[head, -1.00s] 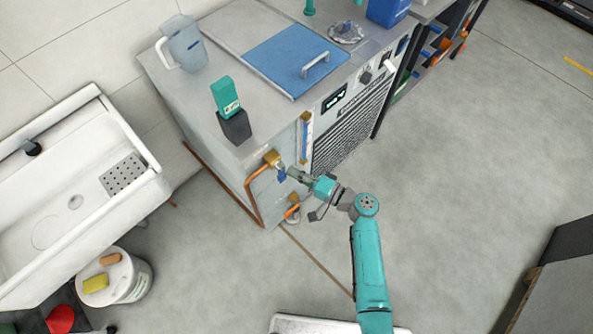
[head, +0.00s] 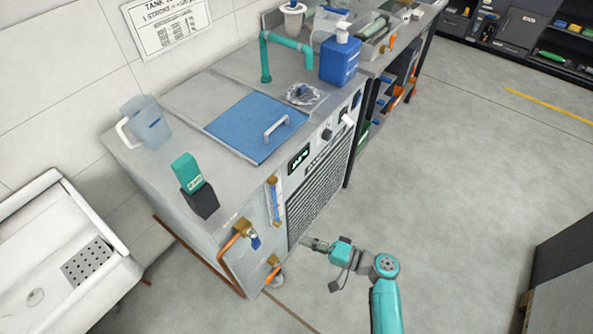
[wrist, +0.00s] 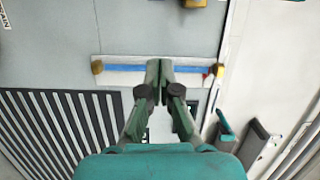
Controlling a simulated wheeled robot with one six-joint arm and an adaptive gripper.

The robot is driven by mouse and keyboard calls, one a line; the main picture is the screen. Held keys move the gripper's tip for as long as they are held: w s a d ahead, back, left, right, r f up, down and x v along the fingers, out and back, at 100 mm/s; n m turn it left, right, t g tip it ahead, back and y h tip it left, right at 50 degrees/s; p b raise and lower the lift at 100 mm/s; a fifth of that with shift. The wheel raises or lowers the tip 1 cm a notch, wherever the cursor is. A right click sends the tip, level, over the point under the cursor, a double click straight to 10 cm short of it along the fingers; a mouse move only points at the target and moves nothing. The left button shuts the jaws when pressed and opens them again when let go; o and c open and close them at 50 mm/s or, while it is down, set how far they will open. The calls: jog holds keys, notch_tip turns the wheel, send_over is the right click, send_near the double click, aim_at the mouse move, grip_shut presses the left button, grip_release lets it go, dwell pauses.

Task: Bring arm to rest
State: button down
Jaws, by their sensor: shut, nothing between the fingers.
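My teal arm reaches in from the lower right in the head view, with my gripper (head: 312,243) in front of the grey machine's side, near its lower front corner. In the wrist view my gripper (wrist: 160,72) has its two green fingers together, with nothing between them. Behind the fingertips in that view is the sight gauge (wrist: 125,70), a blue-filled strip with brass ends. The gauge also shows upright on the machine's front in the head view (head: 275,202).
The machine (head: 180,110) has a blue lid (head: 255,128), a pitcher (head: 147,122) and a green-and-black device (head: 193,185) on top. Brass taps (head: 243,229) with orange pipes stick out near my gripper. A white sink (head: 50,260) stands left. The floor to the right (head: 460,170) is clear.

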jog(key=s+f+m+t+h, duration=0.1)
jog(key=s+f+h, duration=0.3)
jog(key=s+f, duration=0.3)
jog(key=s+d+f+t+h, duration=0.1)
jog(key=s+d+h, duration=0.3)
jog(key=s, duration=0.4)
jog(key=s+d+f+h, duration=0.1)
jog(key=s+d+h, duration=0.3)
jog(key=s, duration=0.4)
jog(key=s+d+r+n+t+h, duration=0.1)
jog(key=s+r, duration=0.3)
jog(key=r, duration=0.4)
jog(key=s+d+r+n+t+h, duration=0.1)
jog(key=s+d+r+n+t, duration=0.1)
jog(key=r, duration=0.7)
jog(key=s+d+r+n+t+h, duration=0.2)
jog(key=s+r, duration=0.4)
jog(key=r, duration=0.3)
jog(key=shift+s+d+t, duration=0.15)
jog(key=shift+d+t, duration=0.25)
jog(key=shift+d, duration=0.25)
